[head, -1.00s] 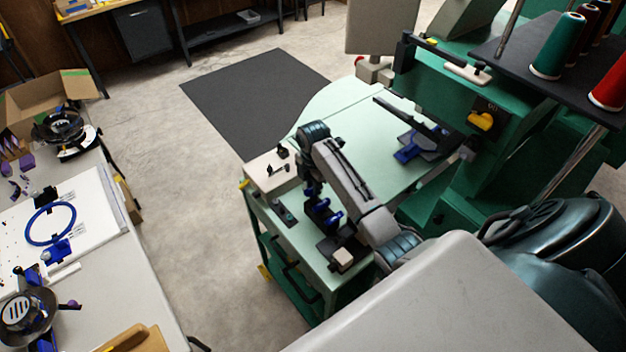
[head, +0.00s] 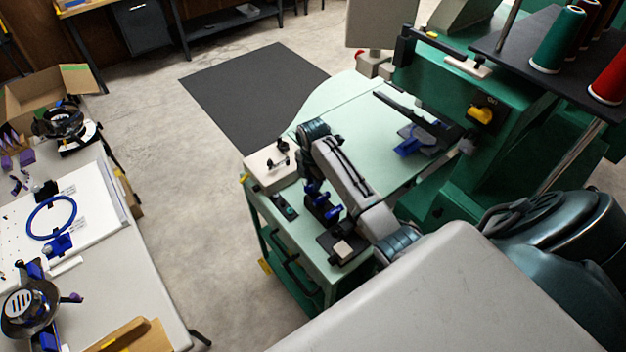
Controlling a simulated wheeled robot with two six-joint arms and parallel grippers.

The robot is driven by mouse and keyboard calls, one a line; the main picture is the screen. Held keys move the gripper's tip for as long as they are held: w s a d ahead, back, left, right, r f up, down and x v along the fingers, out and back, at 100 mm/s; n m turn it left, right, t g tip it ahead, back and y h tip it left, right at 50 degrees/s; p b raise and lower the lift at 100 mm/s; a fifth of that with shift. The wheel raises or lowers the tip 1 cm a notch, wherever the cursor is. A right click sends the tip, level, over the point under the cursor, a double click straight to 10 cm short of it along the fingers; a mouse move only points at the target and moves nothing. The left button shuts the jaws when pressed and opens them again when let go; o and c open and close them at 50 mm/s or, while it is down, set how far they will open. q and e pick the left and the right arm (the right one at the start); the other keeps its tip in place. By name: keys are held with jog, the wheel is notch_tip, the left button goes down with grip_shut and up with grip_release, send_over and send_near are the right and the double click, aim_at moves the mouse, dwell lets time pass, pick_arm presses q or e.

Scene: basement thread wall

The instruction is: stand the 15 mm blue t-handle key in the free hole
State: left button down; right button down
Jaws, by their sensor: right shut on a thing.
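My right arm reaches in from the right over the pale green cart top (head: 345,105). Its right gripper (head: 309,176) points down below the wrist, mostly hidden by my own arm. It is shut, with a small blue piece (head: 313,188) at its tips that looks like the blue t-handle key; its lower end cannot be made out. A pale block (head: 262,172) with small black t-handles (head: 280,156) standing up from it lies left of the gripper at the cart's corner. Its free hole is too small to tell. My left gripper is not in view.
A dark holder with another blue piece (head: 334,212) and a dark tray with a pale cube (head: 343,249) lie close below the forearm. The green machine (head: 480,130) stands right. A blue clamp-like part (head: 409,146) lies at its foot. The left bench (head: 120,270) is separate.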

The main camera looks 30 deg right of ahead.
jog(key=shift+f, duration=0.2)
dwell(0.4)
jog(key=shift+f+b, duration=0.4)
jog(key=shift+f, duration=0.25)
jog(key=c, duration=1.3)
grip_release()
jog(key=shift+r, duration=0.1)
jog(key=shift+o, duration=0.2)
